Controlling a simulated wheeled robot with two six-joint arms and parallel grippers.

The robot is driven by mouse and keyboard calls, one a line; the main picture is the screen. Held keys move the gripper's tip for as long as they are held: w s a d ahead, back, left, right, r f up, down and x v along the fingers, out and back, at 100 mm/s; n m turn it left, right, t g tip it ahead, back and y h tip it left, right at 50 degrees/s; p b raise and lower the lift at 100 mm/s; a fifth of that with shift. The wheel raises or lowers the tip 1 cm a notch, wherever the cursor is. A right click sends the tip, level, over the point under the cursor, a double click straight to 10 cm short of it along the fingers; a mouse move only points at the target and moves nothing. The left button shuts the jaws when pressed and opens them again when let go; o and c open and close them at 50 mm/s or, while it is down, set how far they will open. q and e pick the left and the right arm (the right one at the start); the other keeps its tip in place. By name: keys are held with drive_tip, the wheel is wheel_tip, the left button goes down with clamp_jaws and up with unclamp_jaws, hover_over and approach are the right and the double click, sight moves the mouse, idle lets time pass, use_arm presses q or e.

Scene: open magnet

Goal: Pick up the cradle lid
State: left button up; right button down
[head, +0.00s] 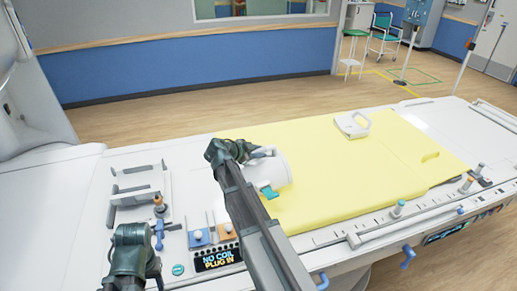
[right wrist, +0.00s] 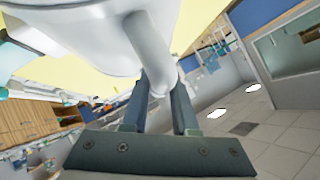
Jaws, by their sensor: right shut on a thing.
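The cradle lid (head: 272,168), as far as I can tell, is the white rounded shell with a loop handle over the left part of the yellow mat. My right gripper (head: 248,152) is at its upper left edge, partly hidden by its own wrist. In the right wrist view, the two fingers (right wrist: 166,105) are shut on the white handle (right wrist: 150,50), and the shell fills the top. I cannot tell whether the shell touches the mat. My left arm's dark end (head: 132,245) is at the lower left; its fingers do not show clearly.
A teal tab (head: 268,191) shows by the shell. A white rack (head: 137,188) stands left. Pegs (head: 398,208) line the near rail.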

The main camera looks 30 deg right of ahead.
drive_tip(key=s+a+r+p, duration=0.1)
drive_tip(key=s+a, duration=0.5)
drive_tip(key=s, duration=0.6)
drive_tip(key=shift+r, duration=0.2)
drive_tip(key=shift+s+a, duration=0.1)
drive_tip(key=shift+r, duration=0.15)
